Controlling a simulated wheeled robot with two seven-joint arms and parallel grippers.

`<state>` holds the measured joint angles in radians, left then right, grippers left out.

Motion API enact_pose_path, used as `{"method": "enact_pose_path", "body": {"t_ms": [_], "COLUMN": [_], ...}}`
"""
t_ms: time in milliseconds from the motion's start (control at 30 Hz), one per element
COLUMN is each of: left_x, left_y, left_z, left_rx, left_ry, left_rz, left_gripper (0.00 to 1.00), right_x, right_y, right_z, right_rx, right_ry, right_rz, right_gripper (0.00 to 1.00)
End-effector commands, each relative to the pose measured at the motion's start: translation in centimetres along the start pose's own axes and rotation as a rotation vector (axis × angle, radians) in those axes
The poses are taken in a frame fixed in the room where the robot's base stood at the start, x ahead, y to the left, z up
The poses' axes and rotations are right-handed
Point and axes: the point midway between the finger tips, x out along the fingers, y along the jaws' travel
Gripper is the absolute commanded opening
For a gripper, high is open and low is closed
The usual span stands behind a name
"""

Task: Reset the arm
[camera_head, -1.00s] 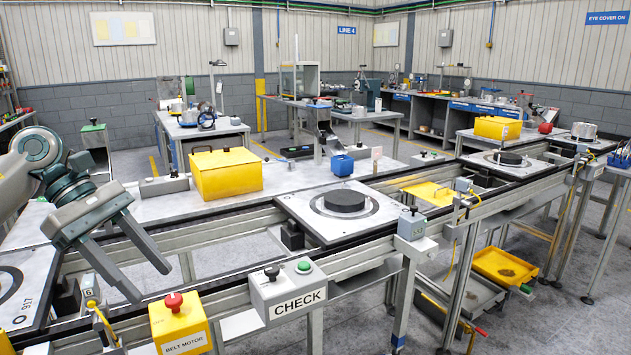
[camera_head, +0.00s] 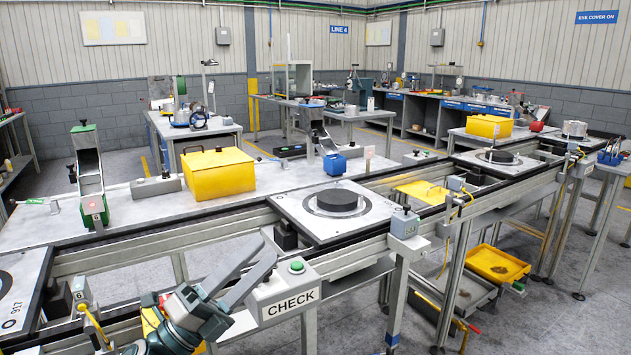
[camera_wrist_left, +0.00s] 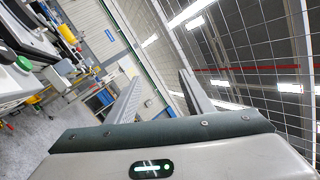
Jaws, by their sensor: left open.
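My left gripper (camera_head: 266,250) is low in front of the line in the head view, in the lower middle. Its two grey fingers are apart, empty, and point up and to the right. They overlap the left part of the CHECK box (camera_head: 290,309) in the picture; whether they touch it I cannot tell. The left wrist view also shows the open gripper (camera_wrist_left: 160,77) with nothing between its fingers, and wire mesh and ceiling lights beyond. My right gripper is not in view.
A pallet (camera_head: 288,205) with a dark disc (camera_head: 338,199) sits on the conveyor. A yellow box (camera_head: 217,174) stands on the bench behind. The yellow belt motor box is mostly hidden behind my left arm. A tilted green-ended chute (camera_head: 88,170) stands at the left.

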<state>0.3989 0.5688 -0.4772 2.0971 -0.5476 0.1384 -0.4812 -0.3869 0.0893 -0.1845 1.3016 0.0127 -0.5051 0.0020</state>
Motion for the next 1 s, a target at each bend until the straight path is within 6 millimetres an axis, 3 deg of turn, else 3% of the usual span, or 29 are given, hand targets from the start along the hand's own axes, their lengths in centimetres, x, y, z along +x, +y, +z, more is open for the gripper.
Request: {"method": "enact_pose_path", "body": {"t_ms": [167,267,467,567,700,800,1000], "left_x": [-5.1,-9.3,-19.1,-24.1,-31.1,-35.9,-42.4], "left_y": [5.4,9.0,15.3,17.5,19.6,20.2,19.7], "left_z": [1.8,2.0,-0.4,-2.8,-7.4,-11.3,-17.4], "left_rx": [-0.324,-0.499,-0.809,-0.935,-1.099,-1.202,-1.329], "left_ry": [-0.343,-0.537,-0.899,-1.061,-1.285,-1.441,-1.664], "left_rz": [0.131,0.219,0.401,0.490,0.621,0.718,0.864], "left_gripper": [0.47,0.47,0.47,0.47,0.47,0.47,0.47], "right_x": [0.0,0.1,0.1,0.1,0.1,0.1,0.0], "right_y": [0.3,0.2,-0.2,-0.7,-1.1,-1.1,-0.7], "right_z": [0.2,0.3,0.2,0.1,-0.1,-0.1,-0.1], "right_rx": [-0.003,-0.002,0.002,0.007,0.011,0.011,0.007], "right_ry": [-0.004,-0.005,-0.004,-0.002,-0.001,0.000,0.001], "right_rz": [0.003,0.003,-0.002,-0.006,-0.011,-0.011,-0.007], "right_gripper": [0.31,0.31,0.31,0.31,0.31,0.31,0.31]}}
